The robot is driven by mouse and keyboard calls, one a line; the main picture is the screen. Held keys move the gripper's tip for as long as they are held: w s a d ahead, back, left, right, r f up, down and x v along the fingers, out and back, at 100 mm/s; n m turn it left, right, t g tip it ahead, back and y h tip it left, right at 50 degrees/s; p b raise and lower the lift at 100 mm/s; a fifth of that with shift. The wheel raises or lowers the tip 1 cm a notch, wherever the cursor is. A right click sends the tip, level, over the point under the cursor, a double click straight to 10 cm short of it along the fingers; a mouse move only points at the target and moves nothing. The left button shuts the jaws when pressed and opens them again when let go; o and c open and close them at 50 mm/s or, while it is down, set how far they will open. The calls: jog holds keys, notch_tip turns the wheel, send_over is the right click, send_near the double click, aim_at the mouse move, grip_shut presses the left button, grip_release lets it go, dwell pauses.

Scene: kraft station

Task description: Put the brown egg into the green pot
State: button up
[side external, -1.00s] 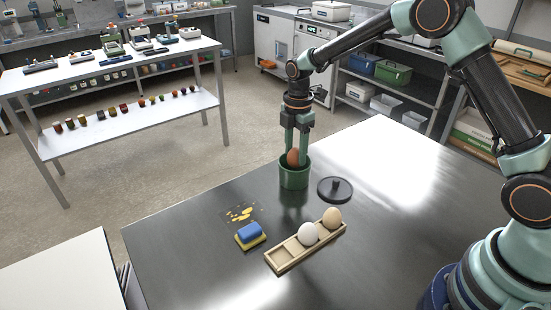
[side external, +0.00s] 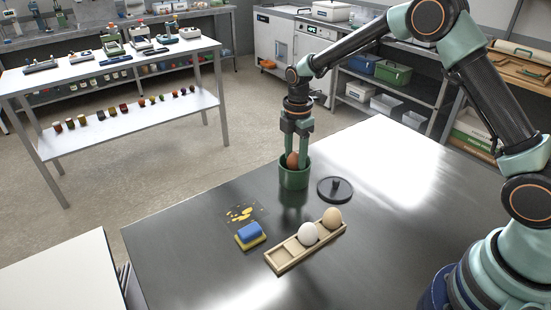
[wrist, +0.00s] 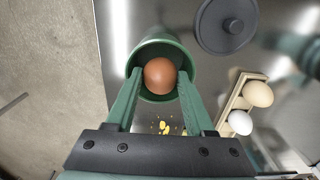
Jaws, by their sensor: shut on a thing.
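The brown egg (side external: 292,160) is between the fingers of my gripper (side external: 298,157), at the mouth of the green pot (side external: 294,180). Its lower part is hidden by the pot's near wall in the side view. In the wrist view the egg (wrist: 160,75) shows inside the pot's rim (wrist: 189,60), with a finger of my gripper (wrist: 160,88) on each side. My gripper is shut on the egg, and the fingertips reach into the pot opening. The pot stands upright on the dark metal table (side external: 200,262).
A dark lid (side external: 335,190) with a knob lies right of the pot. A wooden tray (side external: 281,260) holds a white egg (side external: 307,234) and a beige egg (side external: 331,218). A blue and yellow sponge (side external: 250,235) lies beside yellow spills (side external: 240,213). The table's right part is clear.

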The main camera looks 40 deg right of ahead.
aim_at(295, 165)
jog(key=shift+f, duration=1.75)
dwell(0.8)
jog(key=o, duration=0.9)
notch_tip(295, 165, up, 12)
jog(key=s+r+m+t, duration=0.2)
jog(key=s+r+m, duration=0.1)
jog(key=s+m, duration=0.3)
jog(key=s+d+r+m+t, duration=0.1)
jog(key=s+r+m, duration=0.3)
jog(key=s+m, duration=0.2)
jog(key=s+d+r+m+t, duration=0.1)
jog(key=s+r+m+t, duration=0.1)
jog(key=s+m, duration=0.4)
jog(key=s+r, duration=0.1)
jog(key=s, duration=0.2)
jog(key=shift+d+r+t, duration=0.2)
jog(key=shift+r+t, duration=0.1)
